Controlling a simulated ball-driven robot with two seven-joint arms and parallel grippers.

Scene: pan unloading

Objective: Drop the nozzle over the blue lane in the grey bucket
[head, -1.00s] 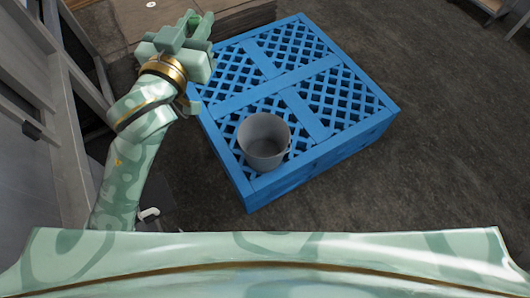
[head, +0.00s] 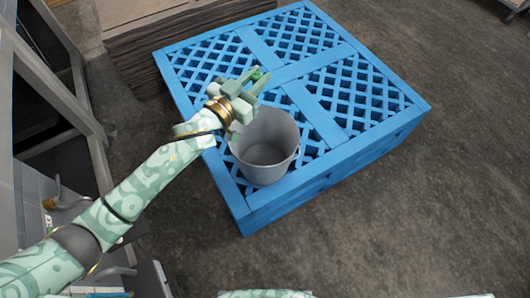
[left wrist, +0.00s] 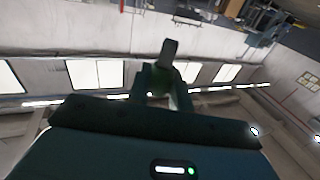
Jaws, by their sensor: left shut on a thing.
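The grey bucket (head: 265,160) stands upright on the blue lattice-topped platform (head: 380,138), near its front left corner. It looks empty. My left gripper (head: 254,80) is shut on a small green thing (head: 258,73), probably the nozzle, above and beside the bucket's back left rim in the picture. The fingers hide most of it. In the left wrist view, a dark grey piece (left wrist: 169,52) of it sticks up past the fingers, with a dark green part between them. My right gripper is not in view.
A stack of brown sheets (head: 160,45) lies behind the platform at the back left. Grey frames (head: 45,80) stand at the left. The dark floor (head: 440,190) at the right is clear.

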